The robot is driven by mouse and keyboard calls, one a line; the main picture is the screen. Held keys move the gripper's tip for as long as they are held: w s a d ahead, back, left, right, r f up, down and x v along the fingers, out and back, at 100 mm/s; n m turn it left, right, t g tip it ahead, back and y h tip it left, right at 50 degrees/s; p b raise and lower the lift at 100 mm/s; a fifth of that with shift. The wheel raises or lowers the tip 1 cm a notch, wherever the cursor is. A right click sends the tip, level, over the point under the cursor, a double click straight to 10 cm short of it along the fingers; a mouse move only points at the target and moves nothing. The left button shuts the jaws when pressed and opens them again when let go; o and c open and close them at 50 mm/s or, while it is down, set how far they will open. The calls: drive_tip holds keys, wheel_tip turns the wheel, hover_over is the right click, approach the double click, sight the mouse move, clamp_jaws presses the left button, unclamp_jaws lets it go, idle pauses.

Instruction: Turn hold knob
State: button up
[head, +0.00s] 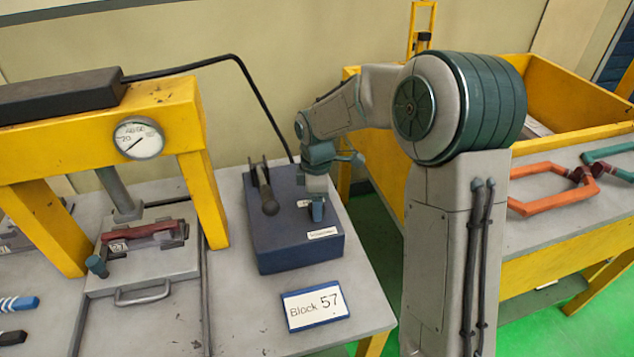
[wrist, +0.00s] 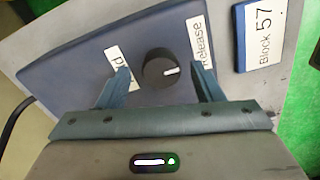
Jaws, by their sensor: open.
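The dark round knob (wrist: 160,68) is on the top face of a blue control box (head: 290,245). Its white pointer mark is turned to the side of the "release" label (wrist: 201,44). Another label (wrist: 116,58), partly covered by a finger, sits on the knob's other side. My gripper (head: 318,210) is over the right part of the box, pointing down. In the wrist view its two fingers are spread apart, one on each side of the knob, with gaps visible. The knob itself is hidden or too small to tell in the head view.
A black lever (head: 265,195) stands on the box left of my gripper. A "Block 57" sign (head: 316,306) lies in front. A yellow press (head: 185,110) with a gauge (head: 139,138) stands at left.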

wheel_tip(320, 180, up, 13)
idle(0.3)
drive_tip(key=s+d+f+m+t, duration=0.1)
drive_tip(key=s+d+m, duration=0.4)
drive_tip(key=s+m, duration=0.3)
drive_tip(key=s+d+f+m+t, duration=0.1)
drive_tip(key=s+d+m+t, duration=0.1)
drive_tip(key=s+d+m, duration=0.3)
drive_tip(key=s+m, duration=0.4)
drive_tip(key=s, duration=0.6)
drive_tip(key=shift+s+d+f, duration=0.25)
drive_tip(key=shift+s+f, duration=0.1)
drive_tip(key=shift+f, duration=0.05)
